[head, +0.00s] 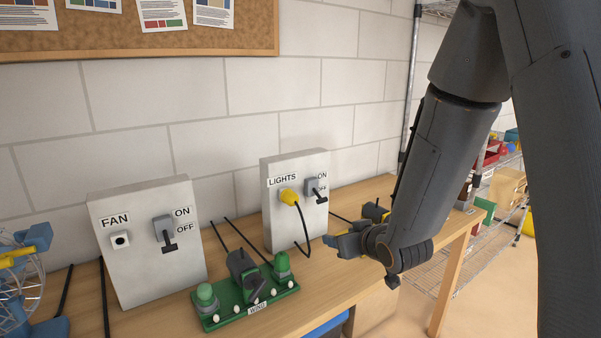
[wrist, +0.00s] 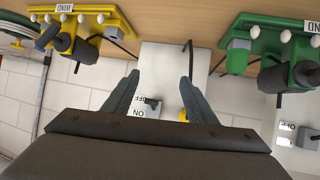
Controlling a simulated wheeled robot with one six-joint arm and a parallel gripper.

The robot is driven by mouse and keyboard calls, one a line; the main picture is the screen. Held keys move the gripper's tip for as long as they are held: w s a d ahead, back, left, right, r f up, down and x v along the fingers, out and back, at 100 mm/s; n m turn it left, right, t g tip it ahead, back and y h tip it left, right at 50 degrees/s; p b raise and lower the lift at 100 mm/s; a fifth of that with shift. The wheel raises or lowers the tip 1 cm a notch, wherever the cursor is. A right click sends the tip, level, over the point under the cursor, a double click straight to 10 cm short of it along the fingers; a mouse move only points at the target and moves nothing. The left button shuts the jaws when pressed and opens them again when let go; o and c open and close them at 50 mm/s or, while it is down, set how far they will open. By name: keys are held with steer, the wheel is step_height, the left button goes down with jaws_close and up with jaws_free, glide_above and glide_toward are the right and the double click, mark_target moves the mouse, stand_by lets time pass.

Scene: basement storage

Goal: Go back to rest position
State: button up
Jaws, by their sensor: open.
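My gripper is open and empty in the wrist view (wrist: 159,76), its two dark fingers apart in front of the grey LIGHTS panel (wrist: 165,62). That view is upside down. In the head view my arm comes down from the upper right, and its wrist hangs over the table, partly covering a yellow board (head: 345,245). The LIGHTS panel (head: 285,225) stands upright against the wall with a yellow plug (head: 289,197) and a switch (head: 316,189) whose lever points down. No part of my gripper visibly touches the panel.
The FAN panel (head: 150,265), its lever down, stands left on the wooden table (head: 370,195). A green board (head: 245,293) with knobs lies in front. A blue and yellow fan (head: 20,270) is at far left. Wire shelving (head: 480,170) stands behind my arm.

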steer(key=s+d+f+m+g+h, duration=0.35)
steer(key=s+d+g, duration=0.35)
steer(key=s, duration=0.5)
steer(key=s+d+g, duration=0.1)
steer(key=s+g, duration=0.3)
steer(key=s, duration=1)
steer(key=shift+d+r+m, duration=0.3)
steer(key=shift+d+m, duration=0.1)
steer(key=shift+m, duration=0.05)
steer(key=shift+h, duration=0.25)
